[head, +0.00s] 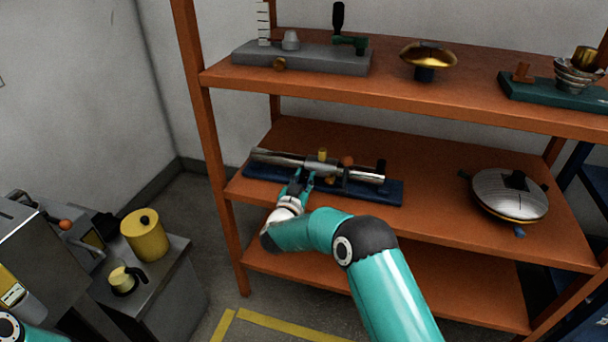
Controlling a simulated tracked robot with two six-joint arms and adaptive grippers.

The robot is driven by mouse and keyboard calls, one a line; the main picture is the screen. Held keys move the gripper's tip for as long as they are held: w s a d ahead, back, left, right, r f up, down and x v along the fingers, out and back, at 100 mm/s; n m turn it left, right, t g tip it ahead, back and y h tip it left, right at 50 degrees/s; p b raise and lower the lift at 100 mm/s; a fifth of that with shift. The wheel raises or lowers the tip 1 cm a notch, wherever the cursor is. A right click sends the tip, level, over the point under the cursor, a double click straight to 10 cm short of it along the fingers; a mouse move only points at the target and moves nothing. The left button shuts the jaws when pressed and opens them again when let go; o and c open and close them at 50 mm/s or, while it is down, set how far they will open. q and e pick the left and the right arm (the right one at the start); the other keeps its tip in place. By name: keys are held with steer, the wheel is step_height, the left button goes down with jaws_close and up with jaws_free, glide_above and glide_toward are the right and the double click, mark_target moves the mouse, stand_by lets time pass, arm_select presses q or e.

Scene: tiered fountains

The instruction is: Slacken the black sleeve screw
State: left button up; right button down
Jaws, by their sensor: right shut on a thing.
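On the middle shelf a blue base (390,194) carries a shiny metal tube (280,159) lying along it. A black upright part (381,167) stands near the tube's right end. My right gripper (301,179) reaches in from the front and is shut at the front of the tube, left of its middle. Its fingers hide what they hold; from its place this appears to be the black sleeve screw.
A silver domed device (509,194) stands to the right on the same shelf (430,175). An orange post (208,140) stands at the left. A grey cabinet (165,285) with a yellow canister (146,238) is at the lower left.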

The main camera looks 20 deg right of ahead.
steer(key=shift+s+a+f+n+p, duration=0.1)
steer(key=shift+f+n+p, duration=0.35)
steer(key=shift+n, duration=0.65)
steer(key=c, duration=1)
jaws_free()
steer(key=shift+c, duration=0.2)
steer(key=shift+o, duration=0.6)
steer(key=shift+r, duration=0.2)
steer(key=v, duration=1.2)
